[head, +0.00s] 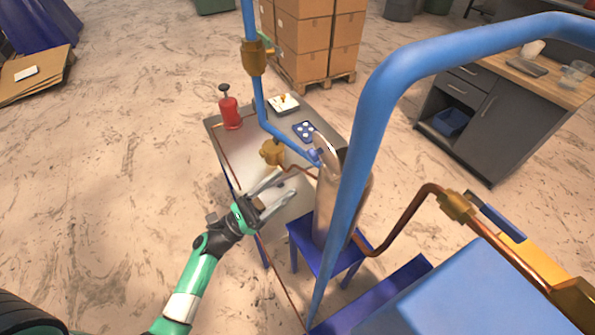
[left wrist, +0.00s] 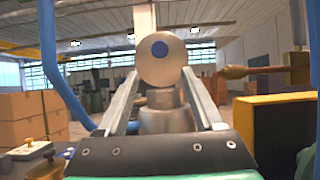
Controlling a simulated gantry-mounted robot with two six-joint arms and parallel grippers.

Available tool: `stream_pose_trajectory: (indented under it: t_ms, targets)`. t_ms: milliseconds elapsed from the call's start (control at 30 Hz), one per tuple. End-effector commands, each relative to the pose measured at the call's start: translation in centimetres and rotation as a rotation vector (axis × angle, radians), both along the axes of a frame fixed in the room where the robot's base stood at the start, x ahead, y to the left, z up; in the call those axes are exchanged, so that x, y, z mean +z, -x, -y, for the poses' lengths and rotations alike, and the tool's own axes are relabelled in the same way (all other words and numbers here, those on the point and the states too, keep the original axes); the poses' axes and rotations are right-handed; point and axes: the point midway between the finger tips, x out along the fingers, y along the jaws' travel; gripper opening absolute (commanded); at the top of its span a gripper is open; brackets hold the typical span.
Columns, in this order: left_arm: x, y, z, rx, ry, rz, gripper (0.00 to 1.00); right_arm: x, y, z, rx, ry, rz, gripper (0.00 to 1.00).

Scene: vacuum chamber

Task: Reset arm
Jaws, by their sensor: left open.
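My left gripper (head: 287,185) is open in the head view, over the near right part of the grey table (head: 231,158). Its two fingers point up and right, and I see nothing held between them. In the left wrist view the fingers (left wrist: 161,78) stand on either side of a metal vessel (left wrist: 158,118) with a round end bearing a blue dot; how far off it is I cannot tell. A shiny metal vessel (head: 326,205) stands right of the gripper in the head view, partly hidden by a blue pipe. My right gripper is not in view.
A thick blue pipe (head: 376,110) arches over the right side. A thin blue pipe (head: 258,95) with brass valves (head: 272,152) crosses the table. A red pump (head: 230,110) stands at its far left. Stacked boxes (head: 303,42) stand behind.

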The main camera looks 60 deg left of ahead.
Motion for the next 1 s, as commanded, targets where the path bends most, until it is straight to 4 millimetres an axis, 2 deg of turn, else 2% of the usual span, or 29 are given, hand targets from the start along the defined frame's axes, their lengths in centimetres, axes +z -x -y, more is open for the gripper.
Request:
stream_pose_trajectory:
  t_ms: [133,333,833,933,1000]
  targets:
    - [-1.3,2.1,-0.2,0.003,0.001,-0.001,0.69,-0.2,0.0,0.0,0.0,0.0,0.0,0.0]
    - [-1.6,2.9,-0.1,0.0,0.0,0.0,0.69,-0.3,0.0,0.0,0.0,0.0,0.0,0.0]
    - [-1.6,2.7,0.0,-0.005,0.001,0.0,0.69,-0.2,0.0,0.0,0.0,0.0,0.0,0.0]
    - [-1.0,1.8,1.4,-0.05,-0.012,0.012,0.69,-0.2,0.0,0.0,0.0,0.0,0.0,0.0]
    - [0.8,0.4,2.9,-0.11,-0.045,0.048,0.69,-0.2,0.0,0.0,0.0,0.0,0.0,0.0]
